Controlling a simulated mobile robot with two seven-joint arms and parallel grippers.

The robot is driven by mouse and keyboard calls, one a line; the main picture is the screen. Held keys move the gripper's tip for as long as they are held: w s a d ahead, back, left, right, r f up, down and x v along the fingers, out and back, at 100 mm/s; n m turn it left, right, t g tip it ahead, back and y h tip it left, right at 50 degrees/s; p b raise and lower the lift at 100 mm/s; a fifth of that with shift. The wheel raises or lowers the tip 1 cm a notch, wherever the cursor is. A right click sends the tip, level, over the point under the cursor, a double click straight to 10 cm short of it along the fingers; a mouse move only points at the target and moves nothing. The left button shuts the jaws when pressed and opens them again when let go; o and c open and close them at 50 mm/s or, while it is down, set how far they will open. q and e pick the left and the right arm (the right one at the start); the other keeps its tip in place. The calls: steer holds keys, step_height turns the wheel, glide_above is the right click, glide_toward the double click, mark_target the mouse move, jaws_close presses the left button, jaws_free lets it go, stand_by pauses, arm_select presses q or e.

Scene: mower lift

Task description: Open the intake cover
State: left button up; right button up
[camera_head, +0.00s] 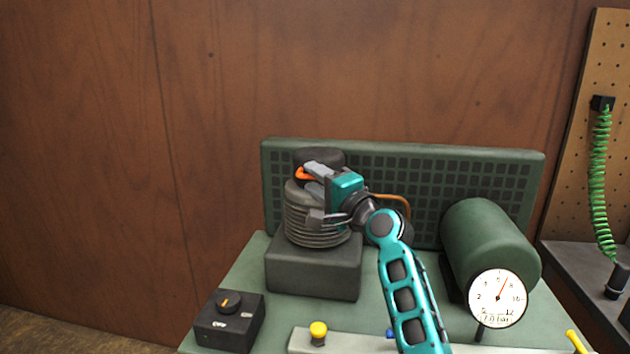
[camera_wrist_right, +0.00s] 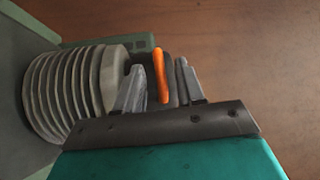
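The intake cover (camera_head: 318,156) is a dark round cap with an orange tab (camera_head: 302,173) on top of a grey ribbed cylinder (camera_head: 305,222). It appears to sit down on the cylinder. My right gripper (camera_head: 311,178) reaches in front of the cover. In the right wrist view the orange tab (camera_wrist_right: 161,75) lies between the two fingers of this gripper (camera_wrist_right: 160,72), with gaps at its sides, so the gripper looks open around it. Part of the dark cover shows behind the fingers. My left gripper is in neither view.
The cylinder stands on a dark block (camera_head: 314,272) on a green bench. A green perforated panel (camera_head: 460,175) stands behind. A green tank (camera_head: 490,240) and a pressure gauge (camera_head: 497,298) are on the right. A black knob box (camera_head: 229,322) and yellow button (camera_head: 318,328) are in front.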

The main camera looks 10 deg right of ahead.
steer(key=shift+w+a, duration=0.1)
steer(key=shift+w, duration=0.15)
steer(key=shift+c, duration=0.3)
jaws_close()
